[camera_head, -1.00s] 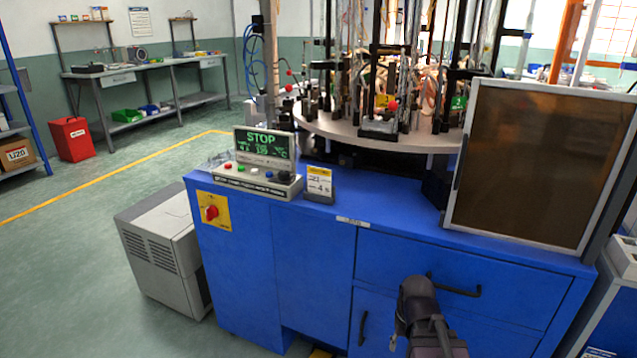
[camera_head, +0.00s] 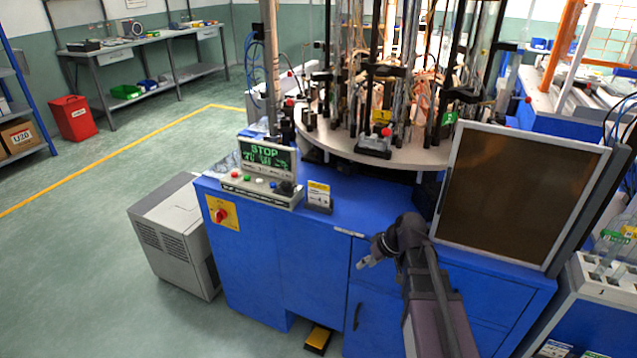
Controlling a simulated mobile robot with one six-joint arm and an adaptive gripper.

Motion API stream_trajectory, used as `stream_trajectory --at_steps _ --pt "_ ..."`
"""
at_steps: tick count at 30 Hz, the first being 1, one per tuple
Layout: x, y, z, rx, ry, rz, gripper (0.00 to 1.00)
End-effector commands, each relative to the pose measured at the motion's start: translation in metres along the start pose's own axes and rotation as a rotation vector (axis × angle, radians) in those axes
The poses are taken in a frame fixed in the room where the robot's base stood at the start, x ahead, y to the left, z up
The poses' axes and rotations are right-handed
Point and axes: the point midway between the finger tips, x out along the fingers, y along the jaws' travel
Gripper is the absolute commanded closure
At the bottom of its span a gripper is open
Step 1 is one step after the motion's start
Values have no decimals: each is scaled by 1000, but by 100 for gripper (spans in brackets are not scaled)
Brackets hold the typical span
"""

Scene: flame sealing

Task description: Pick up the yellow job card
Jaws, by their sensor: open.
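A small card with a yellow header and white lower part (camera_head: 318,191) stands upright in a dark holder on the blue cabinet's top. It is just right of the control box with the green STOP display, and I take it for the job card. My gripper (camera_head: 364,263) is in front of the cabinet, to the right of the card and lower in the picture, apart from it.
The control box (camera_head: 262,187) stands close to the card's left. The round carousel (camera_head: 345,150) with glass tubes and black posts is behind. A dark framed panel (camera_head: 518,195) rises at the right. The blue top (camera_head: 362,205) between card and panel is clear.

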Motion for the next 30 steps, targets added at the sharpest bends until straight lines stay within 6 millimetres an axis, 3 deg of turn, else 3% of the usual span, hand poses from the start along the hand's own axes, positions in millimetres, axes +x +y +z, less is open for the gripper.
stream_trajectory --at_steps 1,6,14,17,30 --pt "-15 -5 -14 -20 16 -13 54" --pt "-34 -16 -39 -83 69 -52 54" --pt "-56 -27 -68 -153 131 -90 54" --pt "-53 -28 -82 -210 182 -124 54" --pt "-79 -44 -182 -570 591 -254 54"
